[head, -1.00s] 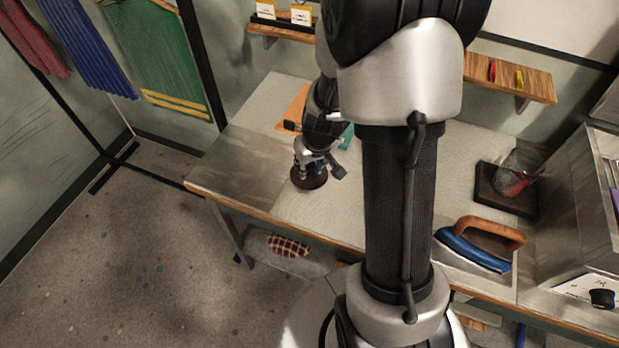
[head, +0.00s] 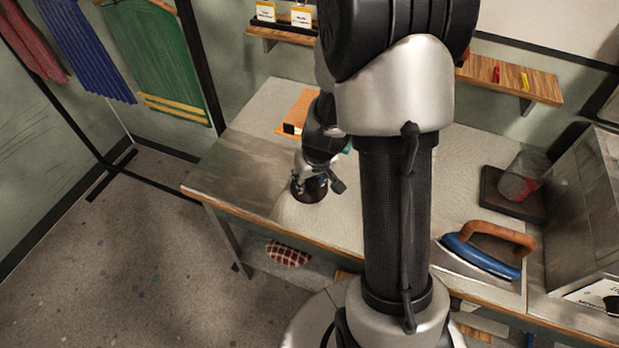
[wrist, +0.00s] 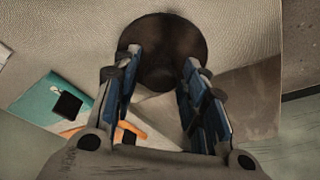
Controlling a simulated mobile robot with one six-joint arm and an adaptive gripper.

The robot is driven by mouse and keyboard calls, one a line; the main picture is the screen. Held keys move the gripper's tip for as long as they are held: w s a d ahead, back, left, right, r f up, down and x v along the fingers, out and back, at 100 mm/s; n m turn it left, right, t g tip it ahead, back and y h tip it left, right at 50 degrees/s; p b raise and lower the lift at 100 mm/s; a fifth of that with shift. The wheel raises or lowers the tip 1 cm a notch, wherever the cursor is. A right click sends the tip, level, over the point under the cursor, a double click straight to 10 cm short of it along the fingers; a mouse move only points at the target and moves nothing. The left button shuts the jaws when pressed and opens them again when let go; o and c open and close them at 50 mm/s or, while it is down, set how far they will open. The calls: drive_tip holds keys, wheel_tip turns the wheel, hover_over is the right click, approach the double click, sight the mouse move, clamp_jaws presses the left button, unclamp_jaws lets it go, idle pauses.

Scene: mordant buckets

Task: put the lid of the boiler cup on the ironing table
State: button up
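The dark brown round lid (head: 309,193) lies on the pale fabric top of the ironing table (head: 330,222), near its front edge. In the wrist view the lid (wrist: 160,30) shows a darker knob-like middle. My gripper (head: 308,183) is over the lid. In the wrist view my gripper (wrist: 158,72) has its two fingers spread apart on either side of the knob, with a gap visible. Whether the fingertips touch the lid is hard to tell. A clear cup (head: 522,178) with red in it, likely the boiler cup, stands on a dark plate at the right.
A blue iron (head: 480,255) with a wooden handle stands at the front right. A teal and an orange item (wrist: 65,100) lie near the lid. Small shelves hang on the back wall; my arm hides the table's middle.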

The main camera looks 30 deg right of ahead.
sight(314, 197)
drive_tip(key=shift+o, duration=0.2)
drive_tip(key=s+a+r+n+p, duration=0.1)
drive_tip(key=s+a+r+p, duration=0.25)
drive_tip(key=r, duration=0.75)
drive_tip(key=s+a+r+p, duration=0.3)
drive_tip(key=s+a+r, duration=0.1)
drive_tip(key=r, duration=0.7)
drive_tip(key=s+a+r, duration=0.2)
drive_tip(key=s+r, duration=0.2)
drive_tip(key=s, duration=0.2)
drive_tip(key=s+a+r+t, duration=0.1)
drive_tip(key=s+a+r, duration=0.1)
drive_tip(key=s+r, duration=0.2)
drive_tip(key=shift+s+a+r, duration=0.2)
drive_tip(key=shift+s+a, duration=0.15)
drive_tip(key=shift+s, duration=0.9)
